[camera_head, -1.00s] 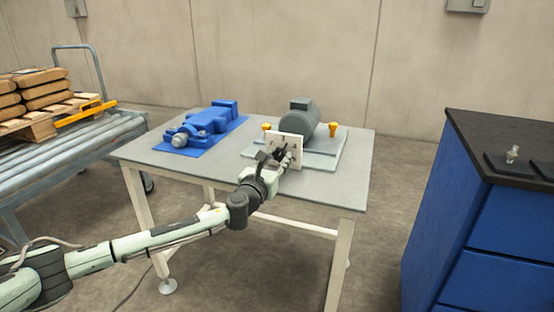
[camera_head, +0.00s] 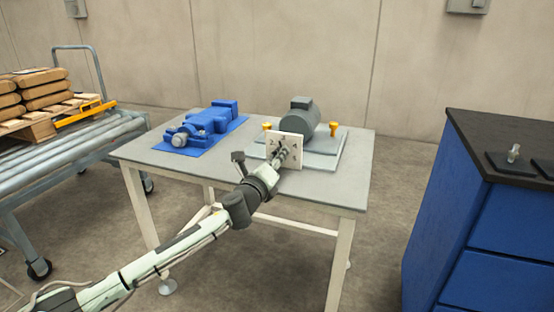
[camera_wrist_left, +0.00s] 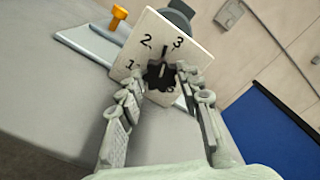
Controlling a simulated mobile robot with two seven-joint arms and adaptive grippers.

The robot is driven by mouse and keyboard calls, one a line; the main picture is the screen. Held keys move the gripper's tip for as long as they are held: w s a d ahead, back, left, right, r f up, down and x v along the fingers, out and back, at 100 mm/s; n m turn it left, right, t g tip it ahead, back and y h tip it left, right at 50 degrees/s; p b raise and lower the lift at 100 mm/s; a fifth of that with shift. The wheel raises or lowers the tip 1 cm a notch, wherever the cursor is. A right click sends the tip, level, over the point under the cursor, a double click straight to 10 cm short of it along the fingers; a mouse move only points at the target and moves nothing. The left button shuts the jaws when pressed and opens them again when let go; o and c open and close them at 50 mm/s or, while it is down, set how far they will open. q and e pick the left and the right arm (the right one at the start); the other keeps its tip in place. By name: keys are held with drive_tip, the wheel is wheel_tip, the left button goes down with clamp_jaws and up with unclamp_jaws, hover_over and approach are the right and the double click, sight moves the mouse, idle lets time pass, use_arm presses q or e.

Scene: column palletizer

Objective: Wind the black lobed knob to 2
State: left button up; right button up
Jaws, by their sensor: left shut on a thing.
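The black lobed knob (camera_wrist_left: 158,76) sits on a white dial plate (camera_wrist_left: 190,40), which also shows in the head view (camera_head: 271,146). The plate appears tilted in the left wrist view, with 1, 2 and 3 readable and a lower number partly hidden. A dark pointer at the knob's upper edge points between 2 and 3. My left gripper (camera_wrist_left: 160,88) has its fingers on both sides of the knob and is shut on it. In the head view my left gripper (camera_head: 281,157) covers the knob. My right gripper is not in view.
A grey motor (camera_head: 299,116) stands behind the plate on a pale base with yellow knobs (camera_head: 333,129). A blue machine (camera_head: 208,122) lies on a blue mat at left on the table (camera_head: 225,166). A blue cabinet (camera_head: 440,210) stands at right, a roller conveyor (camera_head: 70,155) at left.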

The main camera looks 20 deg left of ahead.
use_arm(q)
drive_tip(key=n, duration=0.3)
drive_tip(key=shift+n, duration=2.2)
drive_tip(key=o, duration=1.2)
drive_tip(key=shift+c, duration=0.2)
drive_tip(key=s, duration=1.2)
drive_tip(key=shift+a, duration=0.25)
